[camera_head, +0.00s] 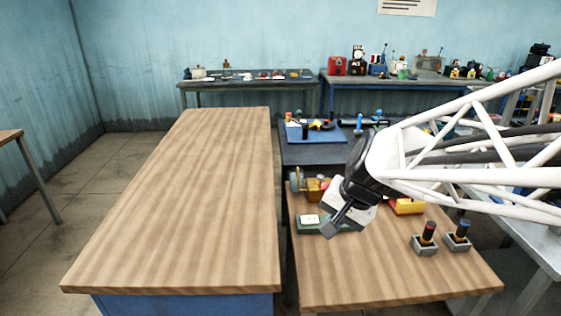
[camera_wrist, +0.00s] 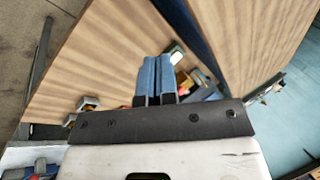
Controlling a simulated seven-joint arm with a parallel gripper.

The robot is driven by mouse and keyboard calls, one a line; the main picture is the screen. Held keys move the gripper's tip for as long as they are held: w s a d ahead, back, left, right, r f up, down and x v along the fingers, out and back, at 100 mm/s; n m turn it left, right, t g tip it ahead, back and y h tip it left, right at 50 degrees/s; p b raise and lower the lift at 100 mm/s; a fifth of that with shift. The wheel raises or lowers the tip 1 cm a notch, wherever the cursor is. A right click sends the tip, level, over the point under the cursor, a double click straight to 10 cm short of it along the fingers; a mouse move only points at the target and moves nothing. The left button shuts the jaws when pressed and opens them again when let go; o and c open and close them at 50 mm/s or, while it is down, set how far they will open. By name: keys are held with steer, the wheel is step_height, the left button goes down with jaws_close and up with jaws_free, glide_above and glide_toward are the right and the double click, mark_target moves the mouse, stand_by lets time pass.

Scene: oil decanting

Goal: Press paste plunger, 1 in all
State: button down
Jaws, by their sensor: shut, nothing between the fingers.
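My gripper (camera_head: 336,224) is shut and empty, pointing down over the right wooden table. Its two blue-grey fingers also show together in the wrist view (camera_wrist: 155,76). A low green block with a white top (camera_head: 307,224) is just left of and partly behind the fingertips; it also shows beside them in the wrist view (camera_wrist: 176,51). I cannot tell which thing is the paste plunger. My arm may hide part of the table.
A brass-coloured device (camera_head: 314,188) and a yellow block (camera_head: 407,206) stand behind my gripper. A blue tray (camera_head: 318,133) with small parts lies on a dark bench further back. The left wooden table (camera_head: 190,210) is bare, and the right table's front is clear.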

steer(key=w+a+f+m+t+y, duration=0.1)
steer(key=w+f+m, duration=0.15)
steer(key=w, duration=0.55)
steer(key=w+f+m+t+y, duration=0.15)
steer(key=w+m, duration=0.25)
steer(key=w, duration=0.4)
steer(key=m+t, duration=0.1)
steer(key=m, duration=0.6)
glide_above(309, 219)
step_height(309, 219, down, 8)
steer(key=shift+r, duration=0.25)
steer(key=shift+s, duration=0.1)
steer(key=shift+f, duration=4.4)
steer(key=shift+f, duration=0.8)
steer(key=shift+r, duration=0.8)
